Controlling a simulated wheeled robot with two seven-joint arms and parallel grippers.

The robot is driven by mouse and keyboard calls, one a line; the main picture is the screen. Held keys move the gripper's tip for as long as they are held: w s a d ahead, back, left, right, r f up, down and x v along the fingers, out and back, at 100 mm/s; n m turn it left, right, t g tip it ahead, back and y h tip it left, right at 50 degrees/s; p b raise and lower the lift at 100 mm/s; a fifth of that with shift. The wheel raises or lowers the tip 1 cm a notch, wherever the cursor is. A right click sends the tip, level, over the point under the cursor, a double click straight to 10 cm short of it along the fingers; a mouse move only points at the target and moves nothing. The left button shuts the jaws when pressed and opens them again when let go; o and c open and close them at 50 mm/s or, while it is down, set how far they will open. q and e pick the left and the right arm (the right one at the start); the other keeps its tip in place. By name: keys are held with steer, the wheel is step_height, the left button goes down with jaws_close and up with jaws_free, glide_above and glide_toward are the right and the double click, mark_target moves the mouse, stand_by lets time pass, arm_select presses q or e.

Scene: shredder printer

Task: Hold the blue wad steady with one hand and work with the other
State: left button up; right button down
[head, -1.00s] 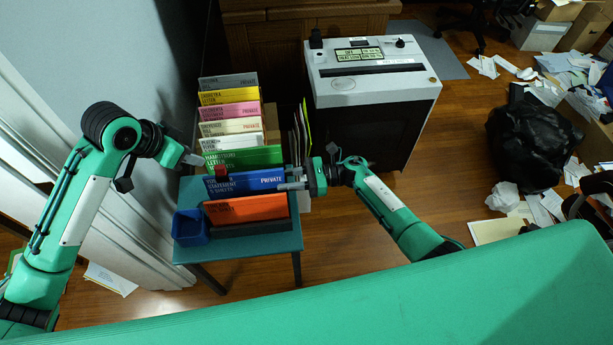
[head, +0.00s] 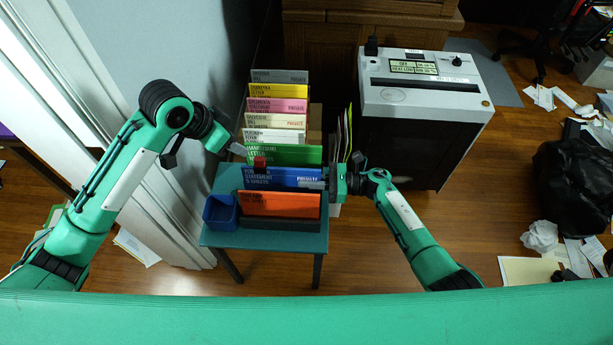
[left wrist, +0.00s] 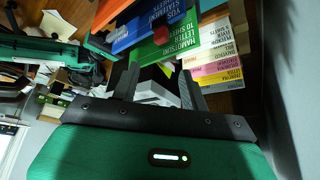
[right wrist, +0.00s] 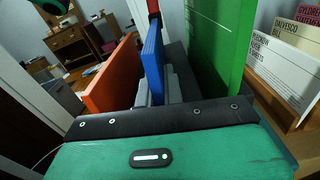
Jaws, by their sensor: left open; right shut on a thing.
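The blue wad (head: 283,178), a thick upright slab with printed text, stands between the orange wad and the green one on the teal stand. A small red piece (head: 260,162) sits at its upper left edge; it also shows in the left wrist view (left wrist: 162,34). My right gripper (head: 318,183) is shut on the right end of the blue wad; the right wrist view shows the blue wad (right wrist: 153,58) between the fingers. My left gripper (head: 240,150) is open and empty, left of the rack near the green wad (head: 285,154), apart from the blue one.
The orange wad (head: 280,204) stands in front and a blue open bin (head: 221,212) at the stand's left corner. White, cream, pink, yellow and grey wads stand behind. A grey-topped shredder (head: 424,82) is back right. Loose papers lie on the floor at right.

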mark_target(258, 157)
arm_select(q)
steer(key=w+d+m+g+y, duration=0.1)
steer(key=m, duration=0.1)
steer(key=w+d+f+m+g+y, duration=0.1)
steer(key=d+m, duration=0.1)
steer(key=w+d+f+m+g, duration=0.1)
steer(key=m+g, duration=0.1)
steer(key=m, duration=0.1)
steer(key=shift+w+d+f+y, duration=0.1)
steer(key=shift+w+d+y, duration=0.25)
steer(key=shift+w+y, duration=0.05)
steer(key=f, duration=0.3)
steer(key=f+m+g+y, duration=0.1)
steer(key=f, duration=0.3)
steer(key=f+m, duration=0.1)
steer(key=f, duration=0.3)
steer(key=shift+a+f+y, duration=0.25)
steer(key=shift+a+y, duration=0.15)
jaws_close()
steer(key=shift+w+r, duration=0.15)
steer(key=shift+r, duration=1.05)
stand_by(3.8)
